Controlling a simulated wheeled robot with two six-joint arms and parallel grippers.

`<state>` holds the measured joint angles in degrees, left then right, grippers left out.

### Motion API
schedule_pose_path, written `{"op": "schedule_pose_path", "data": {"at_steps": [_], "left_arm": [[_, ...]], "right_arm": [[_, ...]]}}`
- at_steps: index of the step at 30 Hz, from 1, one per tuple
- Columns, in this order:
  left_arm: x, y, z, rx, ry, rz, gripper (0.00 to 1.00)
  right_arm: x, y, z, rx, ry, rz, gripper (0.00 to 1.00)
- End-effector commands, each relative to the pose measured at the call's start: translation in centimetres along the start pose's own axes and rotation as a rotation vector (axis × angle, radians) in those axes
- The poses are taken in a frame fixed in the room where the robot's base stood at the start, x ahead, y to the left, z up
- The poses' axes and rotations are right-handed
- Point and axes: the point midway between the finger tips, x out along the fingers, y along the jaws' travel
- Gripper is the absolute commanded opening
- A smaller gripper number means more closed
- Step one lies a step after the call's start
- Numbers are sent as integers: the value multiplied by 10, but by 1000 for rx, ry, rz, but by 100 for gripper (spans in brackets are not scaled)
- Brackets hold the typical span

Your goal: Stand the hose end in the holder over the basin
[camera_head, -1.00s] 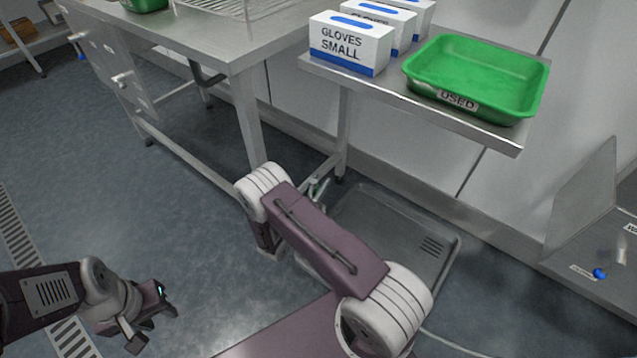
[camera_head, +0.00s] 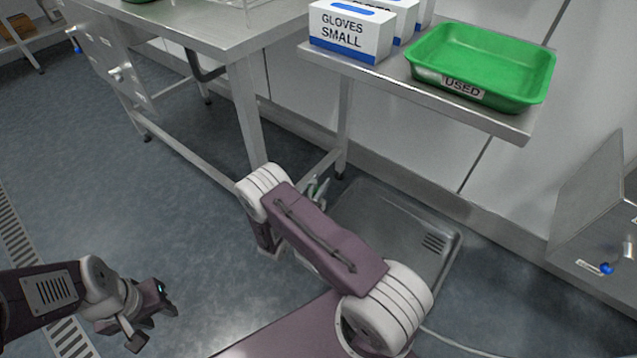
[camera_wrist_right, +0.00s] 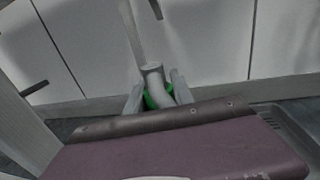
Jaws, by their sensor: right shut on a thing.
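In the right wrist view my right gripper (camera_wrist_right: 158,93) is shut on the hose end (camera_wrist_right: 152,74), a pale grey curved piece with green showing around its lower part. In the head view my right arm covers most of this gripper (camera_head: 316,190); only a little of it shows beside the basin's far left corner. The basin (camera_head: 452,256) is a shallow grey metal tray on the floor, partly hidden by my arm. I cannot make out the holder clearly. My left gripper (camera_head: 153,326) is open and empty above the floor at lower left.
A steel shelf (camera_head: 525,126) with glove boxes (camera_head: 349,34) and a green USED tray (camera_head: 430,79) stands behind the basin. A steel table (camera_head: 215,32) is to its left. A pale thin line (camera_head: 452,343), perhaps the hose, runs along the floor at lower right. Floor at left is clear.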

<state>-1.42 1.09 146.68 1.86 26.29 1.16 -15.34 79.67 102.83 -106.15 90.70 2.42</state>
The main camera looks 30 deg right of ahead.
Motion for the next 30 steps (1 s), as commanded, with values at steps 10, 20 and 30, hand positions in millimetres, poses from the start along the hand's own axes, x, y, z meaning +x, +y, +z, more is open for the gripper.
{"op": "schedule_pose_path", "data": {"at_steps": [10,20,30], "left_arm": [[10,0,1,0,0,0,36],[8,0,1,0,0,0,36],[-12,0,-1,0,0,0,36]], "right_arm": [[0,0,-11,0,-1,0,0],[0,0,-10,0,0,0,54],[-41,1,-6,-3,1,6,54]]}}
